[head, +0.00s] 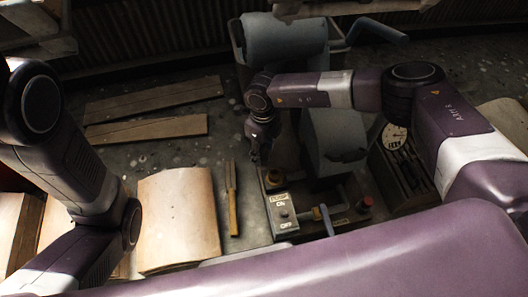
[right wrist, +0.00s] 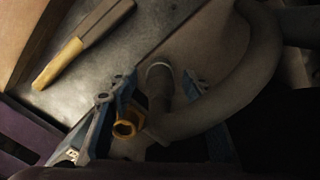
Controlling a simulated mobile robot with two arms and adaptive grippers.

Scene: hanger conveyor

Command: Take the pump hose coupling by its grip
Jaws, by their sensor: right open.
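My right gripper (head: 256,150) hangs pointing down above the pump area in the head view. In the right wrist view its two fingers (right wrist: 158,105) are open and apart. Between them is a dark cylindrical piece with a pale ring at its end, which looks like the hose coupling (right wrist: 159,80). A thick grey hose (right wrist: 240,85) curves beside it to the right. A yellow hexagonal fitting (right wrist: 126,124) shows near the left finger. Contact between the fingers and the coupling cannot be told. My left arm shows at the left, but its gripper is out of view.
A wooden-handled tool (head: 232,200) lies to the left, beside a pale board (head: 178,220). Planks (head: 150,128) lie farther back. A gauge (head: 395,137) is at right.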

